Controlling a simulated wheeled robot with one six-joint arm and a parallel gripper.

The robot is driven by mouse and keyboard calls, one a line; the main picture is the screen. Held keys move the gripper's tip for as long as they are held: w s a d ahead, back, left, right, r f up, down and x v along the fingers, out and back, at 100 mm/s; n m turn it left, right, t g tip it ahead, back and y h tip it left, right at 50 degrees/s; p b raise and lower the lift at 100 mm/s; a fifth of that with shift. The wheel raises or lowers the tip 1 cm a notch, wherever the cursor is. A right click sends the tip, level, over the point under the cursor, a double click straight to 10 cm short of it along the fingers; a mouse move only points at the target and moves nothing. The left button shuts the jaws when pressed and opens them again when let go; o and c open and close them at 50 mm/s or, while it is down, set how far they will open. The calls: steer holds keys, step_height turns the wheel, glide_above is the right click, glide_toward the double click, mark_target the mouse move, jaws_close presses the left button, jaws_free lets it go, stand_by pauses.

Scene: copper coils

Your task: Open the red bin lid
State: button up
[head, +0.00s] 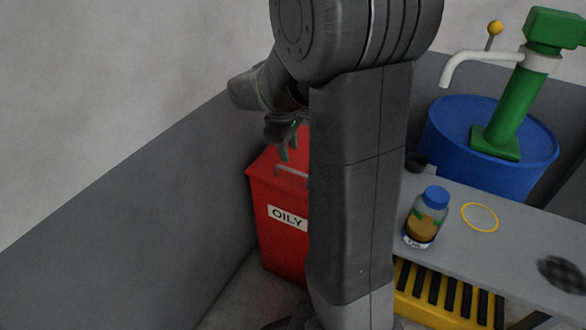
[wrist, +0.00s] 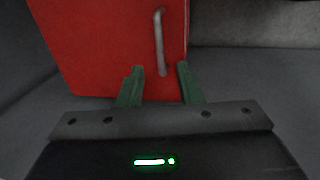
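The red bin (head: 278,215) stands on the floor behind my arm in the head view, with an "OILY" label on its front; my arm hides its right part. Its red lid (wrist: 100,45) looks closed and fills the upper left of the wrist view. A grey bar handle (wrist: 160,42) is fixed on the lid; it also shows in the head view (head: 291,171). My gripper (wrist: 160,70) is open, its two green fingers spread on either side of the handle's near end in the picture. In the head view my gripper (head: 288,155) is just above the lid. I cannot tell whether it touches the handle.
A grey bench (head: 470,240) at the right carries a jar with a blue cap (head: 427,218) and a yellow ring (head: 480,217). A blue drum (head: 450,125) with a green pump (head: 510,105) stands behind it. A grey wall (head: 130,235) runs close along the bin's left.

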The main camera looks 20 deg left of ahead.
mark_target(291, 171)
steer(key=f, duration=0.2)
steer(key=w+f+b, duration=0.1)
steer(key=f, duration=0.2)
steer(key=f+b, duration=0.1)
steer(key=f, duration=0.1)
steer(key=shift+w+f, duration=0.15)
steer(key=shift+w, duration=0.1)
jaws_close()
